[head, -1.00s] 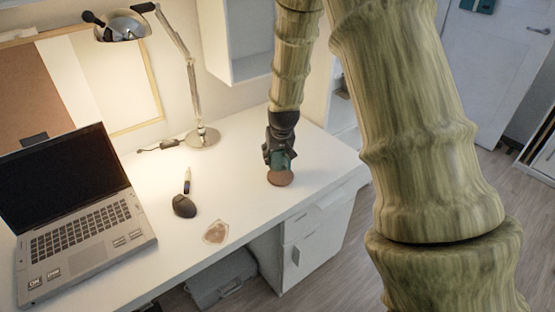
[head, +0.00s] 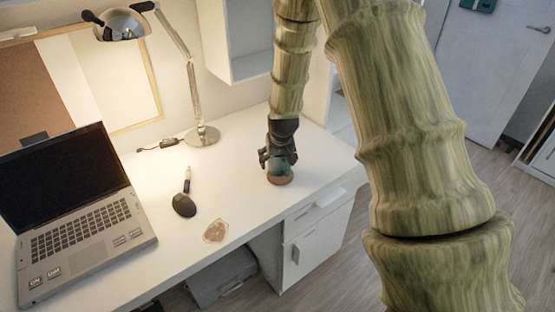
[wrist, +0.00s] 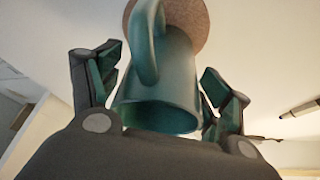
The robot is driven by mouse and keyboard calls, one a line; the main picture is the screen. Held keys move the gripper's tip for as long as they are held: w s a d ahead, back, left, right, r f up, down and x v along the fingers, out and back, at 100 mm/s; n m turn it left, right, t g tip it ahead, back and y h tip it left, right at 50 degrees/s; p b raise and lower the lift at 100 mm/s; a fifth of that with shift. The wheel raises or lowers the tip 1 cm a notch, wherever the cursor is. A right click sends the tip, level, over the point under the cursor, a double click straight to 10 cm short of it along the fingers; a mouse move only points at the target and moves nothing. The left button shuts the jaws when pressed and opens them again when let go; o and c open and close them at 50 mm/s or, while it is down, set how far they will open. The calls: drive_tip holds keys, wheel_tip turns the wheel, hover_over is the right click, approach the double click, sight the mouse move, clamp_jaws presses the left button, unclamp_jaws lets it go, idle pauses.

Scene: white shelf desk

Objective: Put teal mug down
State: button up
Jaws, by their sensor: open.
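The teal mug (head: 283,167) stands on a round brown cork coaster (head: 279,181) near the desk's right end. In the wrist view, the mug (wrist: 172,80) has its open rim towards the camera and its handle at the top. The coaster (wrist: 192,18) shows behind its base. My gripper (head: 278,161) is at the mug from above. In the wrist view my gripper (wrist: 163,88) is open, with one finger on each side of the mug. Gaps show between fingers and mug. The mug's base contact is mostly hidden.
A laptop (head: 75,220) and a lamp (head: 202,136) stand further left. The white desk (head: 325,165) is clear right of the mug.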

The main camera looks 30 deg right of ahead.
drive_tip(key=v, duration=1.2)
drive_tip(key=shift+s, duration=0.1)
